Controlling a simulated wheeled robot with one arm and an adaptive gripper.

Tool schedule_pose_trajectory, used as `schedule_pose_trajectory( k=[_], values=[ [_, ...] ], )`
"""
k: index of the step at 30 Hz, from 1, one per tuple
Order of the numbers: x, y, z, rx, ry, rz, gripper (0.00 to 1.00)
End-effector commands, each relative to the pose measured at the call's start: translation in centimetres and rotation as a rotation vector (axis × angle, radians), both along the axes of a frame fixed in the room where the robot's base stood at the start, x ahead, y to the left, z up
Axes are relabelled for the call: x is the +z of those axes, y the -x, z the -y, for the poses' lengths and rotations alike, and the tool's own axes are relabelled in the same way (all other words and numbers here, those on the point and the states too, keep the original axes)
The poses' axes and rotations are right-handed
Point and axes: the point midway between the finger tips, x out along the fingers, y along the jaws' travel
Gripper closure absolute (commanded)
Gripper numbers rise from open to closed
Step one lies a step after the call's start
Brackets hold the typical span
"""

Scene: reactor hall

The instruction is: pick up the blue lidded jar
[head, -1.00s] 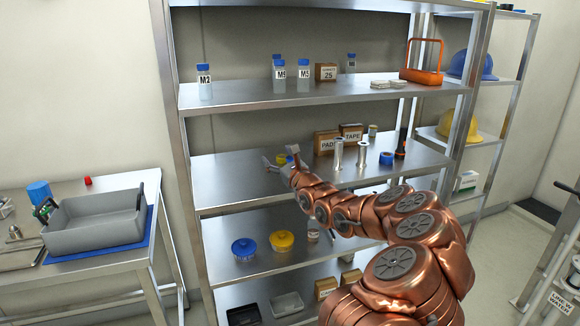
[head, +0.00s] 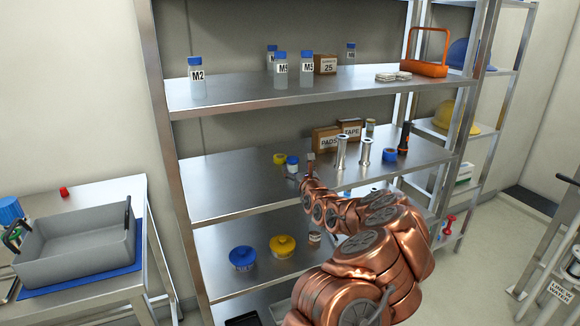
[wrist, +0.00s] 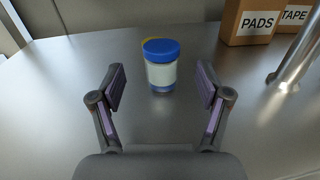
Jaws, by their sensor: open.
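The blue lidded jar (head: 292,163), with a pale body and blue lid, stands upright on the middle shelf (head: 225,190). In the wrist view the jar (wrist: 161,68) is centred just beyond my fingers. My gripper (wrist: 161,88) is open, with one finger on each side of the line to the jar and nothing between them. In the head view my gripper (head: 301,170) is low over the shelf, close to the jar; its left finger is hard to make out. A yellow-lidded item (head: 279,158) stands just behind the jar, mostly hidden in the wrist view.
The PADS box (head: 326,139), TAPE box (head: 349,131), metal cylinders (head: 341,152), a blue roll (head: 389,155) and a torch (head: 404,138) stand right of the jar. The upper shelf (head: 230,95) holds labelled bottles. The middle shelf's left side is clear.

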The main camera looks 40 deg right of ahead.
Motion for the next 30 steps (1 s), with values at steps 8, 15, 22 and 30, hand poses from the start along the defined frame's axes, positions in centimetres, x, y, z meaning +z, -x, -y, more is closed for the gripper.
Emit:
schedule_pose_trajectory(
  k=[8,15,22,30],
  values=[
    [0.1,-1.0,0.3,0.002,0.002,-0.001,0.24],
    [0.2,-2.4,0.8,0.007,0.003,-0.007,0.24],
    [0.6,-3.7,1.7,0.007,0.003,-0.005,0.24],
    [0.7,-5.2,2.6,0.004,0.004,-0.002,0.24]
  ],
)
